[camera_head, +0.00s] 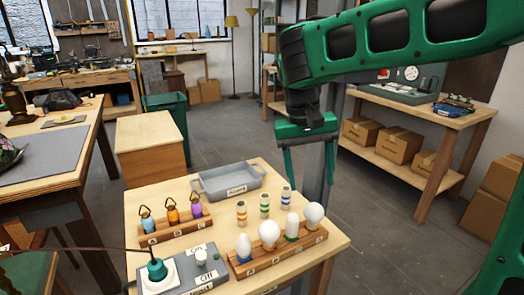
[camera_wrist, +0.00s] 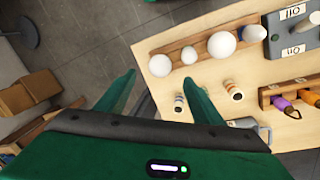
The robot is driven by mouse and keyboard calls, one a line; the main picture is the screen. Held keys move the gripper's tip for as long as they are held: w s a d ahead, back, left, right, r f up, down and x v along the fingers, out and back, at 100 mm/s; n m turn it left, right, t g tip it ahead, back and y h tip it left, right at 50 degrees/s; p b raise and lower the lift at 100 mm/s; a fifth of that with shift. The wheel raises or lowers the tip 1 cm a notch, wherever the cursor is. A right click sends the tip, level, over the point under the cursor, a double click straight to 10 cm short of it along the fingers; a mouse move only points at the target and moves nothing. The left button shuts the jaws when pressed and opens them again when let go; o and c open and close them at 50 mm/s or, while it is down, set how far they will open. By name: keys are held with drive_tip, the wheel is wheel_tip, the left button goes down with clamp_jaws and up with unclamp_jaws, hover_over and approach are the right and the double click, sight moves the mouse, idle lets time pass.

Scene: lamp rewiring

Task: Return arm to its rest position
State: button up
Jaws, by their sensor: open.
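My gripper (camera_head: 309,160) is green and hangs at the end of my arm, fingers pointing down, behind and right of the grey tray. It is apart from everything on the wooden table (camera_head: 338,243). In the wrist view its two fingers (camera_wrist: 160,90) are spread wide, with nothing between them. The table's edge and the bulb rack (camera_wrist: 205,45) lie beyond the fingertips.
The table holds a grey tray (camera_head: 232,181), a rack of coloured lamps (camera_head: 172,226), three striped cylinders (camera_head: 264,206), a rack of several bulbs (camera_head: 280,254) and a switch box (camera_head: 185,276) with a green plug-like part. A workbench (camera_head: 418,160) with cardboard boxes stands at right.

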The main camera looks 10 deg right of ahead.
drive_tip(key=s+d+f+m, duration=0.2)
drive_tip(key=s+d, duration=0.7)
drive_tip(key=d, duration=0.5)
drive_tip(key=s+d+f+m+y, duration=0.1)
drive_tip(key=s+d+f, duration=0.1)
drive_tip(key=s, duration=0.5)
drive_tip(key=s+d+f+m+y, duration=0.1)
drive_tip(key=s+d+f, duration=0.2)
drive_tip(key=s+f, duration=0.2)
drive_tip(key=shift+s+d, duration=0.15)
drive_tip(key=shift+s, duration=0.95)
drive_tip(key=shift+w+f, duration=0.3)
drive_tip(key=shift+w, duration=0.35)
